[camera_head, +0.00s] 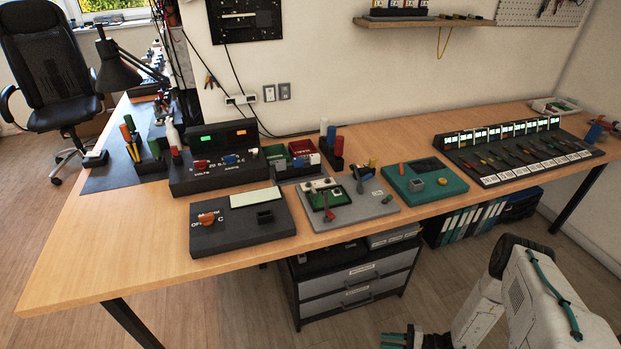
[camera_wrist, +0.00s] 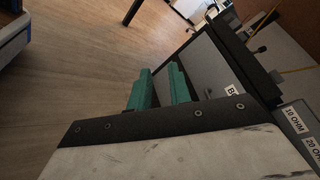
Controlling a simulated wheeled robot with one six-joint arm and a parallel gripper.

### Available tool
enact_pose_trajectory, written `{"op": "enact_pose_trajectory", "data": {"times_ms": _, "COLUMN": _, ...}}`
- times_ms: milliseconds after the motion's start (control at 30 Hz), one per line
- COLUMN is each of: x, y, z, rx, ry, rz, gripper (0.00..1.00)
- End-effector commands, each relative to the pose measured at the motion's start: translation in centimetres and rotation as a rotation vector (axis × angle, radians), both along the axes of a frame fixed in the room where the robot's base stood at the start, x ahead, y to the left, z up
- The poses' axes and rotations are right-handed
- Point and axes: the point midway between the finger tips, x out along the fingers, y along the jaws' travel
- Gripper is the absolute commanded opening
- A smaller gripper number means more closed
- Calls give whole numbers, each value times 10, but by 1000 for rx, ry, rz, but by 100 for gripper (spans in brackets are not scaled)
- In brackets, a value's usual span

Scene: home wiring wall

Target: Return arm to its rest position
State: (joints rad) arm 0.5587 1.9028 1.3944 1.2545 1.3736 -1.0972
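My gripper (camera_head: 392,340) is low at the bottom of the head view, in front of the bench and below its top. Its two green fingers also show in the wrist view (camera_wrist: 160,76), with a gap between them and nothing held. It is open and empty. In the wrist view the fingers are in front of a grey drawer front (camera_wrist: 214,66) and the wooden floor. My white arm reaches in from the lower right of the head view.
The wooden bench (camera_head: 130,230) carries a dark box with a knob (camera_head: 240,222), a grey board (camera_head: 365,208), a teal box (camera_head: 425,182) and a long sloped rack (camera_head: 515,152). A drawer cabinet (camera_head: 352,283) stands below. The floor left of the cabinet is open.

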Motion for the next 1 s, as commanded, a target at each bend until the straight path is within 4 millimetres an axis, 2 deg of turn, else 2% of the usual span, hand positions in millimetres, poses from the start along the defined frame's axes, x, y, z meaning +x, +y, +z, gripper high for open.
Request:
{"op": "enact_pose_trajectory", "data": {"times_ms": 267, "x": 12, "y": -15, "z": 70, "rx": -9, "ry": 131, "rz": 158, "gripper": 20}}
{"op": "enact_pose_trajectory", "data": {"times_ms": 367, "x": 20, "y": -22, "z": 108, "rx": -36, "ry": 178, "rz": 233, "gripper": 20}}
{"op": "enact_pose_trajectory", "data": {"times_ms": 700, "x": 40, "y": -43, "z": 264, "rx": -229, "ry": 294, "rz": 486, "gripper": 20}}
{"op": "enact_pose_trajectory", "data": {"times_ms": 1000, "x": 31, "y": -46, "z": 394, "rx": -470, "ry": 321, "rz": 636, "gripper": 20}}
